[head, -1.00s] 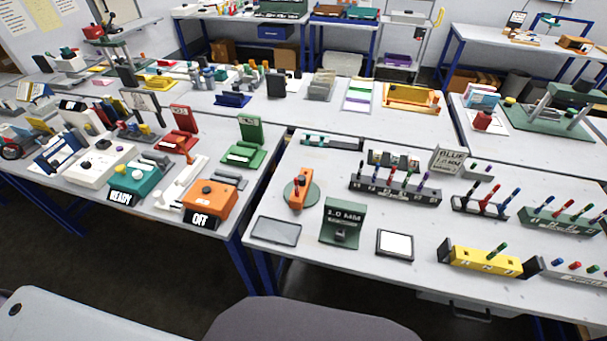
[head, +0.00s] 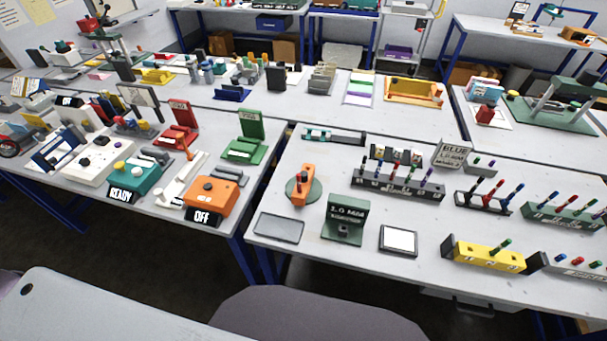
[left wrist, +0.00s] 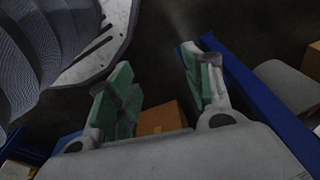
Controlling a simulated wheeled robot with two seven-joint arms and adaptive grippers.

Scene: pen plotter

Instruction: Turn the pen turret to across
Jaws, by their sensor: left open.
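The likely pen turret is an orange block (head: 302,191) with a red-tipped pen or knob on it. It sits on a round green disc (head: 292,198) near the left end of the front right table. The block points roughly away from me, along the table's depth. My left gripper (left wrist: 157,60) shows only in the left wrist view. Its green-padded fingers are apart with nothing between them. It is over dark floor near a blue table leg, away from the turret. My right gripper is in neither current view.
Near the disc are a grey tablet (head: 279,227), a green "1.0 MM" stand (head: 346,219) and a white-screened pad (head: 398,240). Pen racks (head: 398,185) and a yellow block (head: 484,254) stand to the right. The left table holds an orange "OFF" box (head: 211,199).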

